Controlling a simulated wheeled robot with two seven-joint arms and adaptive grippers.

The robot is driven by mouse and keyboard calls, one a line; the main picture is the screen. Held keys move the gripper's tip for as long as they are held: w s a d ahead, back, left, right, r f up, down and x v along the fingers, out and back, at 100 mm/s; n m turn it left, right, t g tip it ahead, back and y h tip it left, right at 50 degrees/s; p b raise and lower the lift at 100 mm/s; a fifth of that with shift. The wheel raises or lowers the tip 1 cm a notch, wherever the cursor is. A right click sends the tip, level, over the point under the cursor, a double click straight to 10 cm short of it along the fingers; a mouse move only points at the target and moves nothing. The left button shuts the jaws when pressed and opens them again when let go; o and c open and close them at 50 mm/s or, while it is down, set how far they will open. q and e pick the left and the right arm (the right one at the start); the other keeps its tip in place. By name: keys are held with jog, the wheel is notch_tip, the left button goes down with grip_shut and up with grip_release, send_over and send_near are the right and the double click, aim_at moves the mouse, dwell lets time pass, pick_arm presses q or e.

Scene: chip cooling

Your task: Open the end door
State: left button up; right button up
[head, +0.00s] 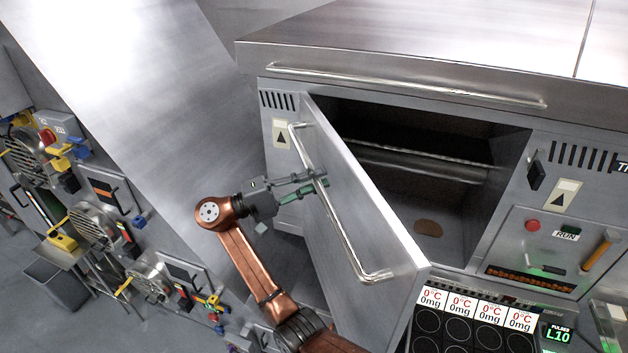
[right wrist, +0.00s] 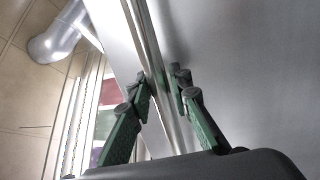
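The end door (head: 365,205) is a steel panel on the machine's front, swung well open on its left edge. Its long bar handle (head: 345,238) runs down the outer face. My right gripper (head: 318,184) is at the upper part of this bar, its fingers on either side of it. In the right wrist view the bar handle (right wrist: 156,70) passes between the green-padded fingers (right wrist: 160,92), which close in on it. The opening behind the door shows a dark cavity (head: 430,150) with a bar across it. My left gripper is not in view.
A brown round piece (head: 428,228) lies on the cavity floor. A wall with fans and coloured valves (head: 95,225) stands left.

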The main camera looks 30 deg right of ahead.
jog(key=o, duration=0.3)
jog(key=v, duration=1.2)
jog(key=shift+f, duration=0.1)
jog(key=shift+c, duration=0.4)
